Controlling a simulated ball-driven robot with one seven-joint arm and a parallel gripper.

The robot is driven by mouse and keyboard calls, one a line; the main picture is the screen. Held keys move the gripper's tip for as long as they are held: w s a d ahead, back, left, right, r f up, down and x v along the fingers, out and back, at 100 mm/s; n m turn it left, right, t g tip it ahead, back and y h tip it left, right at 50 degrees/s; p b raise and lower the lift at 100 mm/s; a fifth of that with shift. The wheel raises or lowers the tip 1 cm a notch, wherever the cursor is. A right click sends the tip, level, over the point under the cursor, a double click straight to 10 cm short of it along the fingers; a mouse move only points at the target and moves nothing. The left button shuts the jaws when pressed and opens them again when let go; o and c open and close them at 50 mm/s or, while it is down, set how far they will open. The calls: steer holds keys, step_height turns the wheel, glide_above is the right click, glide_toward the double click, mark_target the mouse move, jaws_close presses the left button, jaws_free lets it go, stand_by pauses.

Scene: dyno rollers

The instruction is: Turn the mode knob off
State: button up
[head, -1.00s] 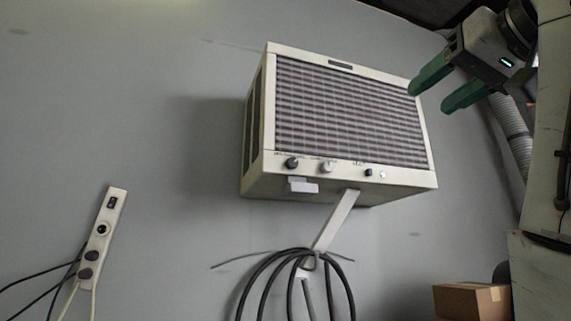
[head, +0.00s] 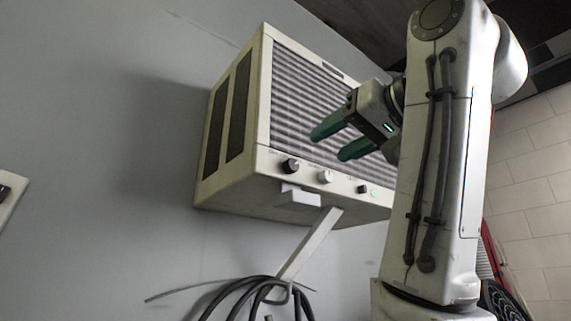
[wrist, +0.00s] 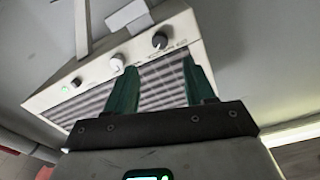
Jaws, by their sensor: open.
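A cream wall unit (head: 240,190) with a ribbed grille has a row of controls along its lower front. From the left in the head view these are a black knob (head: 291,166), a white knob (head: 325,177) and a small dark knob (head: 363,189) beside a lit green lamp (head: 374,194). The labels are too small to read, so I cannot tell which is the mode knob. My gripper (head: 330,146) is open, its green fingers in front of the lower grille. In the wrist view the black knob (wrist: 160,40) lies beyond the gap between my fingertips (wrist: 159,66), apart from them.
A white block (head: 300,195) sits under the unit's front edge, below the black knob. A support strut (head: 308,245) and a coil of dark cables (head: 255,297) are below. Part of a power strip (head: 10,195) shows at the far left. My arm covers the unit's right end.

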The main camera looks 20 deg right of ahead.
mark_target(294, 165)
steer(key=p+x, duration=0.3)
steer(key=x, duration=0.5)
steer(key=shift+w+a+r, duration=0.1)
steer(key=shift+w, duration=0.15)
steer(key=shift+w+a+p, duration=0.15)
steer(key=shift+w+p, duration=0.3)
steer(key=shift+w, duration=0.25)
jaws_close()
